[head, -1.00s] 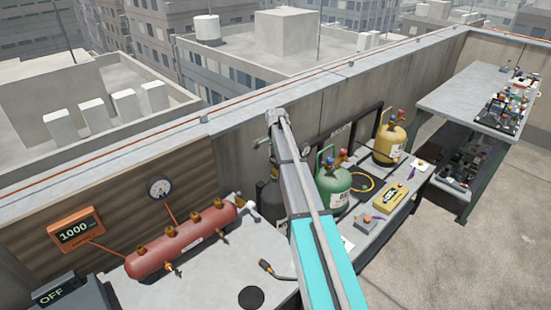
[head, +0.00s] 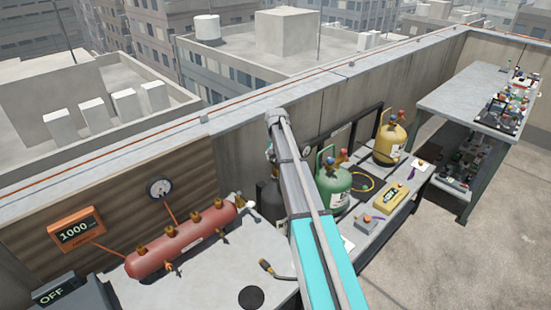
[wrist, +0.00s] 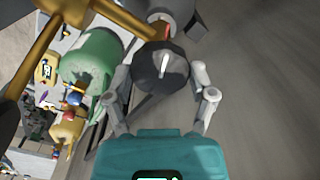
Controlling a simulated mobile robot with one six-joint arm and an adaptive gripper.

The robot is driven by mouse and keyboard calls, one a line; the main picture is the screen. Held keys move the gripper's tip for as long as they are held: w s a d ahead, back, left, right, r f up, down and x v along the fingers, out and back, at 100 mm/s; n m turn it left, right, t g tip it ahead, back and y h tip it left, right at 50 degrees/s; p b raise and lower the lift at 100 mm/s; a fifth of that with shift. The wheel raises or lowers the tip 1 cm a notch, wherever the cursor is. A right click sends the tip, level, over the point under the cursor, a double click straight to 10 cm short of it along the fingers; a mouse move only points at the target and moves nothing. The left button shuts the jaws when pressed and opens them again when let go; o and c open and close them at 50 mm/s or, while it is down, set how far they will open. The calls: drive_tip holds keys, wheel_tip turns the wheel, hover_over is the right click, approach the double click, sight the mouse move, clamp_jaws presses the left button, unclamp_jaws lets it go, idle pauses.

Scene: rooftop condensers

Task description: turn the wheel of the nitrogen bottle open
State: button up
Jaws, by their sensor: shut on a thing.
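The wheel (wrist: 150,73) is a dark grey, many-sided knob with a white mark on its face, in the upper middle of the wrist view. My gripper (wrist: 161,74) has its two pale fingers on either side of it and is shut on it. The dark bottle (head: 268,202), apparently the nitrogen bottle, stands behind my arm in the head view and is mostly hidden. In the head view my arm hides the wheel and the fingers. A brass bar (wrist: 101,13) crosses close to the wheel in the wrist view.
A green bottle (head: 334,190) and a yellow bottle (head: 390,140) stand to the right of my arm. A parapet wall (head: 238,150) runs behind.

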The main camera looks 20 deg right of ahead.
drive_tip(key=shift+s+n, duration=0.2)
drive_tip(key=shift+n, duration=0.2)
drive_tip(key=o, duration=1.1)
drive_tip(key=shift+w, duration=0.1)
drive_tip(key=shift+c, duration=0.2)
